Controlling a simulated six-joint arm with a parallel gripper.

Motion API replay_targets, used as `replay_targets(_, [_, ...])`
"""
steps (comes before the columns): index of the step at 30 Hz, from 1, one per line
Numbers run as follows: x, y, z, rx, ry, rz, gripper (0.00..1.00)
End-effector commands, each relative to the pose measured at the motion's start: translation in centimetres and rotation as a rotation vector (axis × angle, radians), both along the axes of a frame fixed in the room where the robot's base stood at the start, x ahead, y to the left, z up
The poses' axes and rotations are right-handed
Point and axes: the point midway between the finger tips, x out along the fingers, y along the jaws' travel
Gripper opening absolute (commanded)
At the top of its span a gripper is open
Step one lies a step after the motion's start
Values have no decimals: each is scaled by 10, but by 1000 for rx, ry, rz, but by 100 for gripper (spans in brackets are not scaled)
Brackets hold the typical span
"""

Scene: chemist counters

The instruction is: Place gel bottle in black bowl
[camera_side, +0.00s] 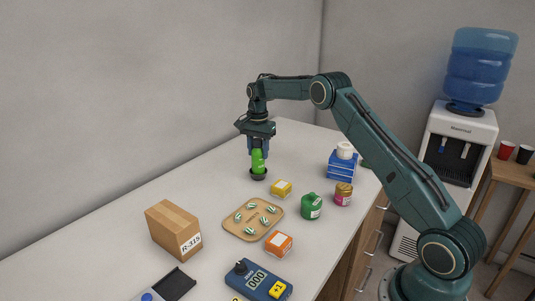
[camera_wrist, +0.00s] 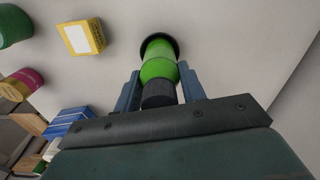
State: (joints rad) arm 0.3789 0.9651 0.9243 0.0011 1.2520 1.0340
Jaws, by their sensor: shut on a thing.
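The gel bottle (camera_side: 257,160) is bright green and upright in the side view, below my gripper (camera_side: 258,150). In the wrist view the green bottle (camera_wrist: 159,66) with its dark cap lies between the two blue-grey fingers of my gripper (camera_wrist: 158,84), which is shut on it. The black bowl (camera_side: 258,174) is small and round and sits on the counter directly under the bottle. In the wrist view the bowl's dark rim (camera_wrist: 172,41) shows around the bottle's far end. I cannot tell if the bottle touches the bowl's bottom.
A yellow box (camera_side: 281,188) stands near the bowl. A wooden tray (camera_side: 240,231) with several small items, a green jar (camera_side: 311,206), a pink jar (camera_side: 343,194) and blue boxes (camera_side: 341,171) are on the counter (camera_side: 190,190). A cardboard box (camera_side: 173,229) stands at front left.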

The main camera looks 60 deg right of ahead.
Motion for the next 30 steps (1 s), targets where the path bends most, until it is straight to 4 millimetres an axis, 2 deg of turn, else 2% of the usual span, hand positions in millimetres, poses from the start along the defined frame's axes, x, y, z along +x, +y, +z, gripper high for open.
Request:
replay_targets(11, [0,0,-8,1,1,0,15])
replay_targets(12, [0,0,-9,1,1,0,44])
replay_targets(15, [0,0,-9,1,1,0,62])
replay_targets(25, [0,0,-8,0,0,0,62])
replay_targets(30, [0,0,0,-1,-1,0,62])
